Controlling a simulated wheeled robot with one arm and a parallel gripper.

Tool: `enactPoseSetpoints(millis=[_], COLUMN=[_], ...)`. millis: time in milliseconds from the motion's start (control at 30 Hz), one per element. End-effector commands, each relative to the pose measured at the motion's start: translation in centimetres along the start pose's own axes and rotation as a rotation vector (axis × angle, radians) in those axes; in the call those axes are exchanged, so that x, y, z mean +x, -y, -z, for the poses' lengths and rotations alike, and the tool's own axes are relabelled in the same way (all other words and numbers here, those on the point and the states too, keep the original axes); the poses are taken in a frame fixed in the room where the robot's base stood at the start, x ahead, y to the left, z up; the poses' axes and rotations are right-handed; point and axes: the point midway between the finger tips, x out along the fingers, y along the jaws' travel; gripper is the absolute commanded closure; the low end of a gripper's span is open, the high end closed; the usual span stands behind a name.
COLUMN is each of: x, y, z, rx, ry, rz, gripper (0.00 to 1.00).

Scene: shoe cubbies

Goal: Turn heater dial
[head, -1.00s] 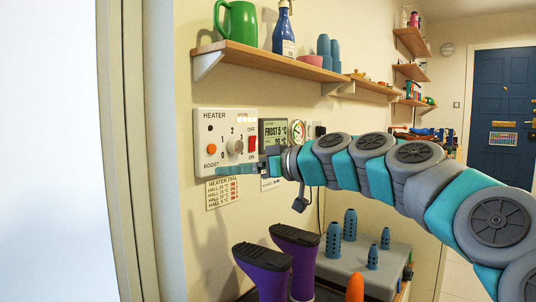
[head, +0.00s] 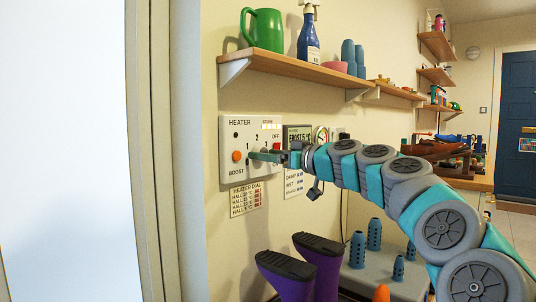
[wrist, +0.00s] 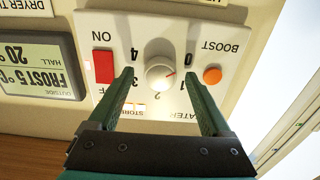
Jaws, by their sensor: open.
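The heater panel (head: 236,133) is a white plate on the wall, and it shows upside down in the wrist view (wrist: 222,22). My gripper (wrist: 158,80) is open, with one green finger on each side of the dial. I see gaps between fingers and knob; contact is not visible. In the head view my gripper (head: 264,157) is in front of the panel and largely covers the dial.
A red switch (wrist: 103,66) and an orange boost button (wrist: 212,76) flank the dial. A grey display (wrist: 40,68) is beside the panel. A wooden shelf (head: 290,62) with a green jug (head: 263,30) hangs above. Purple boots (head: 320,268) stand below.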

Motion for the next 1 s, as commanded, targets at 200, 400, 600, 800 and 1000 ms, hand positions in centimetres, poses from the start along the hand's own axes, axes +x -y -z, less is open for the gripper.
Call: enactPoseSetpoints(millis=[200, 400, 600, 800, 1000], x=[0.18, 0.17, 0.16, 0.16, 0.15], y=[0.03, 0.02, 0.02, 0.01, 0.01], z=[0.04, 0.04, 0.05, 0.04, 0.04], rx=[0.000, -0.001, -0.001, -0.001, -0.001], ry=[0.000, 0.000, 0.000, 0.000, 0.000], rz=[0.000, 0.000, 0.000, 0.000, 0.000], gripper=[0.17, 0.30, 0.52, 0.75, 0.97])
